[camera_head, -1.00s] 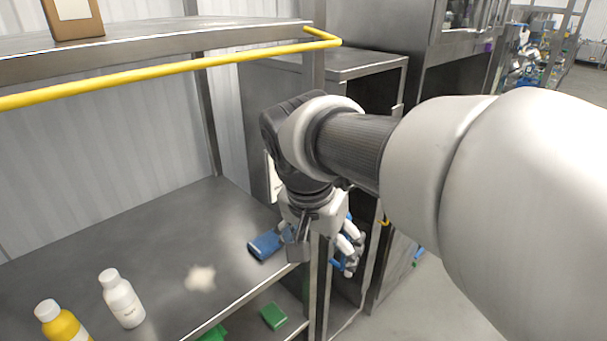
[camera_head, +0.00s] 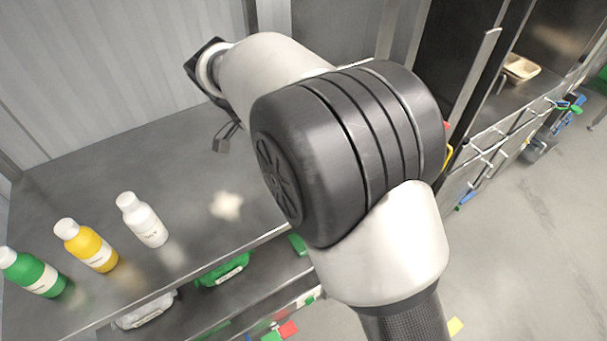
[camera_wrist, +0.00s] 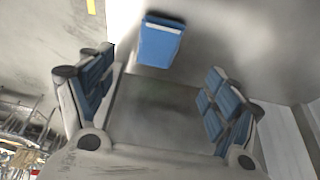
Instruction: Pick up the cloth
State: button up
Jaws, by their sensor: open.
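A blue rectangular item with a pale band, which looks like the folded cloth (camera_wrist: 160,44), lies on the grey metal surface at the top of the wrist view. In the head view now it is hidden behind my arm. My gripper (camera_wrist: 158,90) is open, with its blue-padded fingers wide apart and nothing between them. The cloth lies ahead of the gap between the fingers, apart from both. In the head view my gripper (camera_head: 228,137) is mostly hidden by my arm, above the back part of the shelf.
A white bottle (camera_head: 143,220), a yellow bottle (camera_head: 86,246) and a green bottle (camera_head: 33,274) stand on the metal shelf (camera_head: 120,150). A pale patch (camera_head: 227,205) shows on it. Green items (camera_head: 222,271) lie on the level below. Open floor is at the right.

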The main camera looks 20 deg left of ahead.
jog(key=b+x, duration=0.1)
jog(key=x, duration=0.5)
jog(key=shift+w+d+f+b, duration=0.15)
jog(key=shift+d+f+b, duration=0.05)
jog(key=shift+f+b, duration=0.15)
jog(key=shift+d+b+x, duration=0.15)
jog(key=shift+b+x, duration=0.4)
jog(key=shift+x, duration=0.75)
jog(key=shift+d+b+x, duration=0.1)
jog(key=shift+b+x, duration=0.45)
jog(key=shift+x, duration=0.75)
jog(key=shift+w+r, duration=0.15)
jog(key=shift+w, duration=0.05)
jog(key=shift+f+b, duration=0.25)
jog(key=shift+b, duration=0.05)
jog(key=shift+c, duration=0.4)
jog(key=shift+s, duration=0.1)
jog(key=c, duration=1)
jog(key=shift+c, duration=0.2)
jog(key=shift+r, duration=0.1)
